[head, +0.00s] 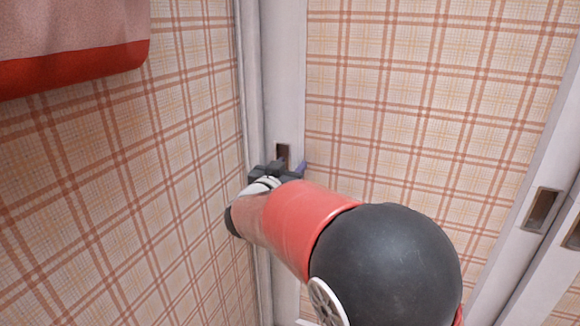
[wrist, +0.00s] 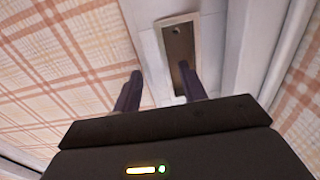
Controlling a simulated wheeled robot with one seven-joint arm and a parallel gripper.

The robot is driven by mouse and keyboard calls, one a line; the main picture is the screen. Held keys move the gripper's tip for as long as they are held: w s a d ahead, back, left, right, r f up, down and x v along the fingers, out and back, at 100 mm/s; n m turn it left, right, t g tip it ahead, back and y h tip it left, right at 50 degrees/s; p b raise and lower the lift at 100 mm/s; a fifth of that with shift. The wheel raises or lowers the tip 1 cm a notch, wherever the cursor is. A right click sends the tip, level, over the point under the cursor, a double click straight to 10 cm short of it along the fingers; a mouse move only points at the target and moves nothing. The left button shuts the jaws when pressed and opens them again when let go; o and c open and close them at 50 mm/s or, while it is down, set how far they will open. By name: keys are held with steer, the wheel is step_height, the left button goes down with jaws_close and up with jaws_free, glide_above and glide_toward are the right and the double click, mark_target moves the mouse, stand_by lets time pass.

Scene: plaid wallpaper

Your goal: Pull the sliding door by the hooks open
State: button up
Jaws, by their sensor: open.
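The sliding door (head: 430,90) is a plaid panel in a white frame, in the middle of the head view. Its recessed brown handle (head: 283,152) sits in the left frame strip, and it also shows at the top of the wrist view (wrist: 178,45). My gripper (head: 291,166) is at this handle, its fingers spread with nothing between them. In the wrist view, the right finger of my gripper (wrist: 160,82) overlaps the recess, and the left finger is over the frame's plaid-side edge. I cannot tell whether the right finger touches the recess. No hooks are visible.
A plaid wall (head: 120,180) stands close on the left. A pink cloth with a red band (head: 75,45) hangs at the upper left. Another recessed handle (head: 541,209) is in the white frame at the right. My arm hides the door's lower part.

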steer(key=shift+w, duration=0.15)
jaws_close()
steer(key=shift+d, duration=0.15)
